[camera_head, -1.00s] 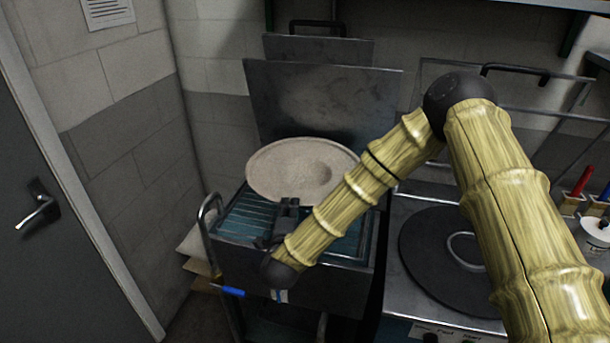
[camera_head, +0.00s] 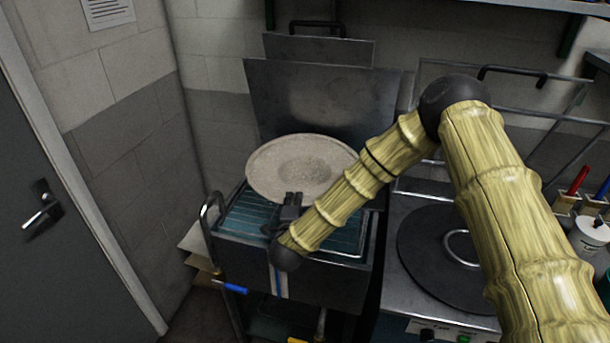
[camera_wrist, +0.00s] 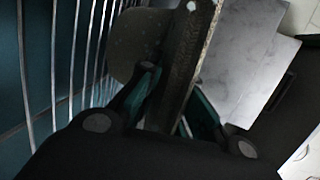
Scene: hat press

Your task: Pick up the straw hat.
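The straw hat (camera_head: 268,172) is a pale, wide-brimmed disc with a round crown area in its middle. In the head view it stands tilted up over the wire rack, its face towards the camera, in front of an upright metal plate. My gripper (camera_head: 292,205) is at the hat's lower edge. In the wrist view, the hat's brim (camera_wrist: 188,60) runs edge-on between my two teal-padded fingers (camera_wrist: 175,95), which appear closed on it. The finger contact is partly dark. In the head view my gripper hides part of the lower brim.
The open metal bin with a wire rack (camera_head: 245,225) lies under the hat, with a curved side handle (camera_head: 207,215). A hot plate with a round dark disc (camera_head: 425,255) is to the right. Bottles stand at the far right; a door (camera_head: 60,270) is at the left.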

